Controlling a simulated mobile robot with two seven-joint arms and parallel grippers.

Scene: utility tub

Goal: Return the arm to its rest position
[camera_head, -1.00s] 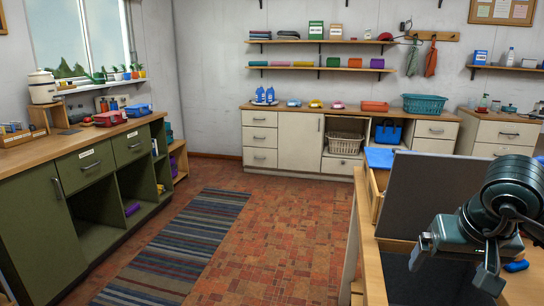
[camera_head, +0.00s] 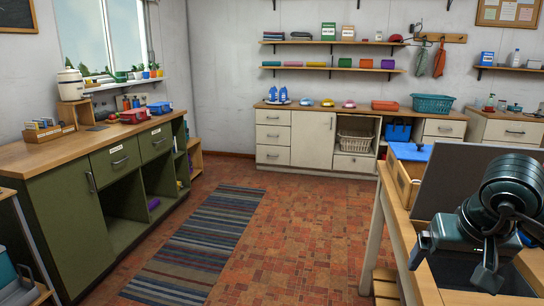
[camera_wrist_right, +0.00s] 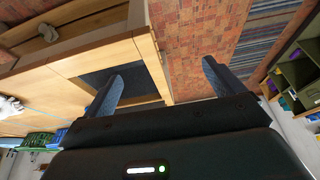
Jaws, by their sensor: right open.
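My right gripper (camera_head: 452,268) is at the right of the head view, open and empty, in front of the wooden table with the dark inset. Its two dark fingers also show spread apart in the right wrist view (camera_wrist_right: 162,82), with nothing between them. The wrist view looks past the fingers to the table's wooden edge (camera_wrist_right: 152,50) and the tiled floor. The dark arm link above the gripper hides part of the table. My left gripper is not in view.
A grey upright panel (camera_head: 465,185) stands on the table behind my right gripper. A blue-lidded wooden box (camera_head: 405,178) is beside it. A green cabinet (camera_head: 75,230) lines the left. The tiled floor with a striped rug (camera_head: 205,240) is clear between.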

